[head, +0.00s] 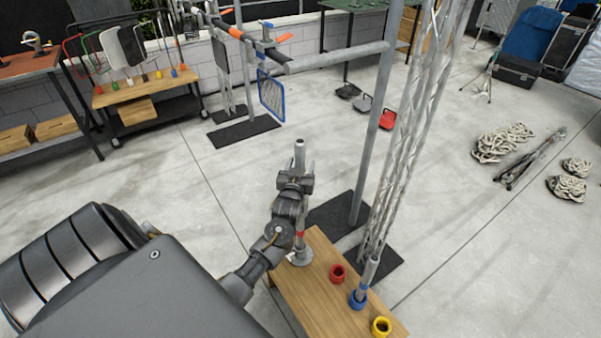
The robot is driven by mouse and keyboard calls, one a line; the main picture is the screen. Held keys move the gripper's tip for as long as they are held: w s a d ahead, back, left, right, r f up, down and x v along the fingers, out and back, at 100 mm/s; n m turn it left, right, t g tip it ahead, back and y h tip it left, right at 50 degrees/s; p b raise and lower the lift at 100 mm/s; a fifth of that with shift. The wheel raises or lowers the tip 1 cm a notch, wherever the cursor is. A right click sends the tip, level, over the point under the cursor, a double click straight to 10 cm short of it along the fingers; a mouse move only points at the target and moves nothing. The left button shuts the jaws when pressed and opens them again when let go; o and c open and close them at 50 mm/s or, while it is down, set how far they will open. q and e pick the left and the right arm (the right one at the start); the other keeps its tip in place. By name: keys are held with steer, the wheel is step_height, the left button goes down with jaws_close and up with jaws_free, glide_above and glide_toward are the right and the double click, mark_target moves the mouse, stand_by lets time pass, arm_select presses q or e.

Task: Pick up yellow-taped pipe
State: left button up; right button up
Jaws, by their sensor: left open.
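A grey metal pipe (299,153) stands upright on a round base on the wooden bench (315,292), with a red band low on it. I cannot make out yellow tape on any pipe. My left gripper (297,181) is open at the upper part of this pipe, with its fingers beside it; whether they touch it I cannot tell. The gripper and wrist hide part of the pipe. Another short pipe (371,268) stands in a blue ring (358,299). A red ring (338,273) and a yellow ring (381,326) look empty. My right gripper is out of view.
A lattice truss (412,130) and a thick grey post (375,125) rise close behind the bench. A rack with coloured clamps and frames (145,90) stands at the back left. Coiled ropes (502,142) lie on the floor at right.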

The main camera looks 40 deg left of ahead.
arm_select(q)
steer(key=shift+w+a, duration=0.15)
steer(key=shift+w, duration=0.15)
steer(key=shift+c, duration=0.5)
steer(key=c, duration=1.1)
